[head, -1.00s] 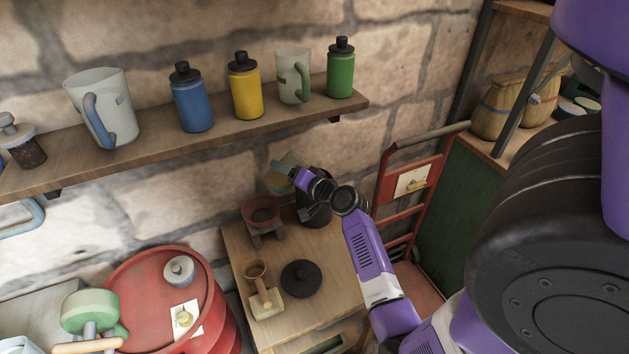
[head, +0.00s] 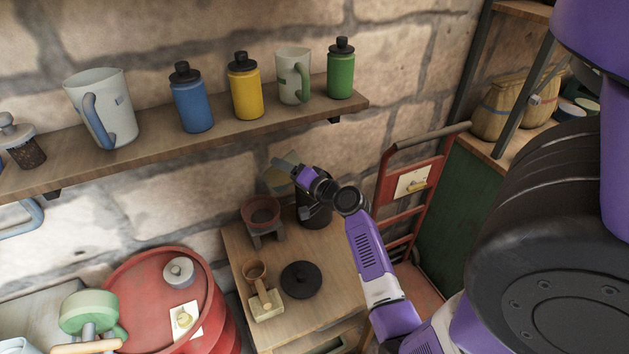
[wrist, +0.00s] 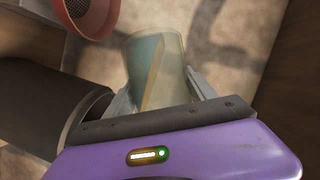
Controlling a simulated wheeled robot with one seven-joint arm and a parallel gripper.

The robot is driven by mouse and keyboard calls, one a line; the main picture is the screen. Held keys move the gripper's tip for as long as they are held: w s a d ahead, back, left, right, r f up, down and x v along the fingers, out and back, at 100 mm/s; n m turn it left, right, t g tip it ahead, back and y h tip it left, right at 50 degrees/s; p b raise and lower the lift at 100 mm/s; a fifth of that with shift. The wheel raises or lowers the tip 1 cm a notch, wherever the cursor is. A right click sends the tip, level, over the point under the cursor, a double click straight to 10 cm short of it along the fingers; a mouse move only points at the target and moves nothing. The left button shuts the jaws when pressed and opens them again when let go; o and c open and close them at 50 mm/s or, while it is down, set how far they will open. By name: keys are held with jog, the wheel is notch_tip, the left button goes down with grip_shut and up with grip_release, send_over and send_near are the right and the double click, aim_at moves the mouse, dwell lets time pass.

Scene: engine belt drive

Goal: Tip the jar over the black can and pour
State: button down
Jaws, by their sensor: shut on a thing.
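My gripper (wrist: 158,88) is shut on a see-through jar (wrist: 156,62) with a pale yellowish and bluish look, seen between the two grey fingers in the wrist view. In the head view the jar (head: 276,182) is tilted and partly hidden behind my gripper (head: 287,168). The black can (head: 316,214) stands upright at the back of the wooden table, just below and right of the jar. My wrist hides its upper part. The can (wrist: 40,112) also shows as a dark cylinder at the left of the wrist view. I cannot tell whether anything flows from the jar.
A red bowl-like funnel on a grey stand (head: 262,214) is left of the can. A black lid (head: 301,279) and a brown cup on a block (head: 259,280) lie nearer. A shelf (head: 230,140) with bottles and mugs hangs above. A red hand truck (head: 400,190) stands right.

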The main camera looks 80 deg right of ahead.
jog(key=shift+r, duration=0.2)
jog(key=shift+s+d+f+m+t+b, duration=0.1)
jog(key=shift+f+m+t+b, duration=0.3)
jog(key=shift+m+b, duration=0.65)
jog(key=shift+s+d+r+m+t+b, duration=0.45)
jog(key=shift+s+r+m+b, duration=0.15)
jog(key=shift+b, duration=0.25)
dwell(0.9)
jog(key=shift+s+d+f+m+t+b, duration=0.2)
jog(key=shift+f+m+t+b, duration=0.35)
jog(key=shift+b, duration=0.55)
jog(key=shift+s+r+m, duration=0.1)
jog(key=shift+r+m, duration=0.25)
jog(key=shift+m, duration=0.15)
dwell(0.4)
